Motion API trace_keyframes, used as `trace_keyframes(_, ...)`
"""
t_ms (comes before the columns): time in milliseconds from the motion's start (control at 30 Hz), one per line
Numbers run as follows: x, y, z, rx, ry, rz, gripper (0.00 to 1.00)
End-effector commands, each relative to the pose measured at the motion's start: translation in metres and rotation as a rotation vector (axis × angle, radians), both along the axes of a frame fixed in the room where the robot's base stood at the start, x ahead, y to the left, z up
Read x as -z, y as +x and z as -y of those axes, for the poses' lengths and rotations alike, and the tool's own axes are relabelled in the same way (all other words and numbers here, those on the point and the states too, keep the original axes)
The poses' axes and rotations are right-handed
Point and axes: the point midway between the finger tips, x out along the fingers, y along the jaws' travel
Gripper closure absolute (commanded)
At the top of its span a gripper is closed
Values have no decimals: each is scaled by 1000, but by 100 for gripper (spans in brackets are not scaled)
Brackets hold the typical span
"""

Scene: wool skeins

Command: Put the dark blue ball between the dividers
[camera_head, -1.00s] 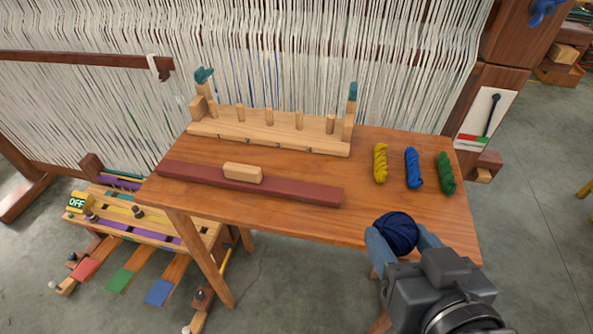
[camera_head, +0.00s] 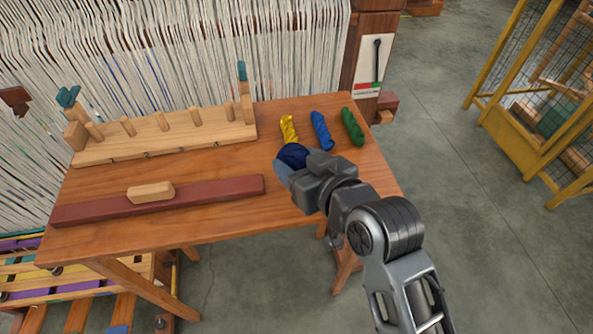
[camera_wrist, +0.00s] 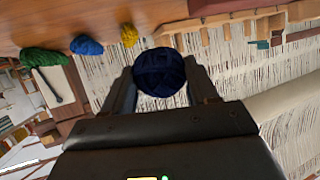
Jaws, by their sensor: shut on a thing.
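The dark blue ball (camera_head: 292,155) is a round wound ball of wool. My gripper (camera_head: 287,164) is shut on it, over the right part of the table. In the wrist view the ball (camera_wrist: 159,72) sits between the two fingers of my gripper (camera_wrist: 160,84). The dividers are upright wooden pegs, such as the middle one (camera_head: 162,121), standing in a row on a pale wooden rack (camera_head: 180,141) at the back left of the table. The gaps between the pegs look empty. My gripper partly hides the ball in the head view.
Yellow (camera_head: 288,129), blue (camera_head: 321,131) and green (camera_head: 352,126) skeins lie at the table's back right, close beyond my gripper. A dark red bar (camera_head: 215,192) with a pale wooden block (camera_head: 150,192) on it lies in front of the rack. A loom with white threads stands behind.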

Motion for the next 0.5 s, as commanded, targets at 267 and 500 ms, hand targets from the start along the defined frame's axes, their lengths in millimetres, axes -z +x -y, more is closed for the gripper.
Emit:
trace_keyframes(267, 18, 13, -4, -1, 0, -2, 71)
trace_keyframes(500, 47, 13, -4, -1, 1, -2, 71)
